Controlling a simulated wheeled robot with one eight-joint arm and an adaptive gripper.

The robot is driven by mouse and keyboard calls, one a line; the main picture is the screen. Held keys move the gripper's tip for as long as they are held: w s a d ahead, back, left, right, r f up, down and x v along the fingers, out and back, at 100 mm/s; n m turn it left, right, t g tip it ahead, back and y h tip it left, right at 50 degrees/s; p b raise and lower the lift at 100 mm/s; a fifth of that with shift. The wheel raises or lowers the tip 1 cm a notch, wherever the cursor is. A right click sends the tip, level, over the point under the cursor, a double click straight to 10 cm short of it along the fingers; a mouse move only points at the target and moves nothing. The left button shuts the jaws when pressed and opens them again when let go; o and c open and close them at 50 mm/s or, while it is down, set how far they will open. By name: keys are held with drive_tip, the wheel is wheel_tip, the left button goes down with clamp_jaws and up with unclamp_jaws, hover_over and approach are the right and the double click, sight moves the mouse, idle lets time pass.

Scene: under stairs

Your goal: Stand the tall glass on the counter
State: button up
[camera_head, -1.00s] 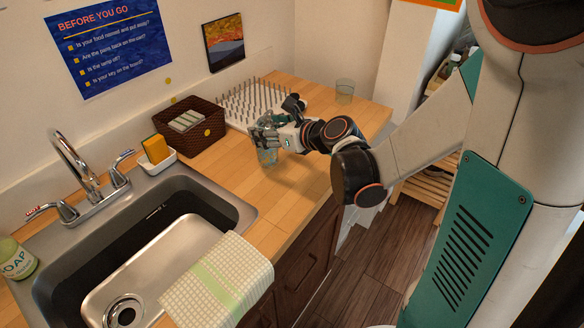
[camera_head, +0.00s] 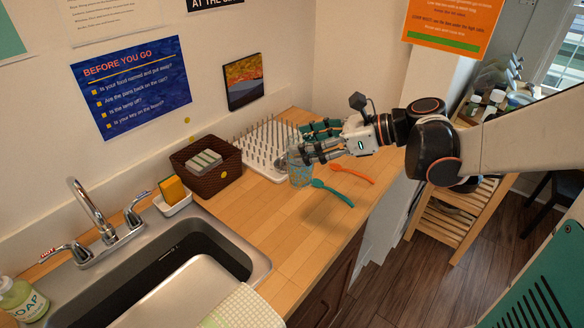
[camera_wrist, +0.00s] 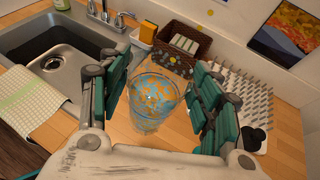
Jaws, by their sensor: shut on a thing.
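The tall glass (camera_head: 300,174) is clear with a blue and orange pattern. It looks upright at the counter (camera_head: 268,221), in front of the peg rack. I cannot tell whether its base touches the wood. My gripper (camera_head: 303,154) reaches in from the right and is shut on the glass, with its teal-padded fingers on either side. In the wrist view the glass (camera_wrist: 152,100) shows between the fingers, its open rim toward the camera.
A teal spoon (camera_head: 333,193) and an orange spoon (camera_head: 352,174) lie right of the glass. The white peg rack (camera_head: 262,168) and brown basket (camera_head: 207,181) stand behind and left. The sink (camera_head: 180,262) is at front left, with a towel (camera_head: 243,309).

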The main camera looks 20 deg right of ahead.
wheel_tip(320, 180, down, 16)
drive_tip(key=b, duration=0.5)
drive_tip(key=shift+r, duration=0.25)
drive_tip(key=shift+w+f+b, duration=0.1)
drive_tip(key=shift+b, duration=0.25)
drive_tip(key=o, duration=1.5)
drive_tip(key=p+v, duration=0.3)
drive_tip(key=v, duration=0.9)
drive_tip(key=shift+d, duration=0.1)
